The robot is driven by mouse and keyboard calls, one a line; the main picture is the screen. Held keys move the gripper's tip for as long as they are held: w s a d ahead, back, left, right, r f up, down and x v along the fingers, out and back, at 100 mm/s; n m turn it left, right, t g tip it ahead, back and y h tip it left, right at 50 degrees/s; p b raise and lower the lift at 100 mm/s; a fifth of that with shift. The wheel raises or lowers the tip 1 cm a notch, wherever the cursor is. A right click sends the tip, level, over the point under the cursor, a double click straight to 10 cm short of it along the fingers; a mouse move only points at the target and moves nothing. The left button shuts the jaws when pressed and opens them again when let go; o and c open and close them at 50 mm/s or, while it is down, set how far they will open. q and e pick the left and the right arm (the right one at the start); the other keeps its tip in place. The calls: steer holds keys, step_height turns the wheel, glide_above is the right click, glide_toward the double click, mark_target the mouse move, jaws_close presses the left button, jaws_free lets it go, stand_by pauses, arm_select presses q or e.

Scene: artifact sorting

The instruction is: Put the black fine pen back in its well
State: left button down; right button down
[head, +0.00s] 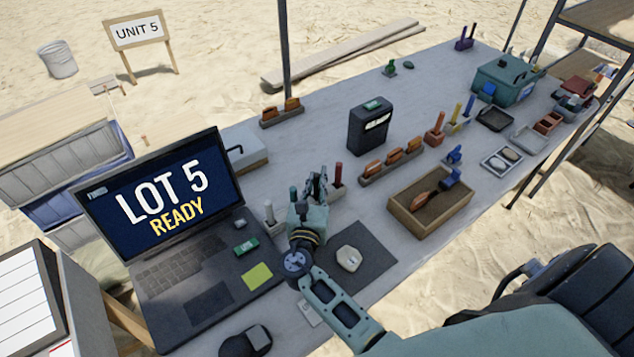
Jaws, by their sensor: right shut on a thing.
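My right gripper (318,184) reaches in from the lower right and is over a row of small pen holders beside the laptop. It is shut on a thin dark thing, taken as the black fine pen, which the dark fingers mostly hide. A pale holder (271,222) with a light grey pen stands left of the gripper. A teal pen (293,194) stands just left of the fingers, and a dark red pen (338,173) stands upright just right of them. The black pen's well cannot be made out; my gripper covers part of the row. My left gripper is out of view.
The open laptop (160,215) stands left. A dark mat (370,262) with a pale object (349,258) lies right of my wrist. A wooden tray (404,222), orange-brown stamps (395,160) and a dark box (369,130) stand beyond.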

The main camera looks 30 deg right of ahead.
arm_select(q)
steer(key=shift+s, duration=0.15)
arm_select(e)
steer(key=shift+f, duration=0.15)
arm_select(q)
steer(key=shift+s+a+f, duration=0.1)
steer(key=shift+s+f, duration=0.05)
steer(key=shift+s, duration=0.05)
arm_select(e)
steer(key=c, duration=2)
jaws_free()
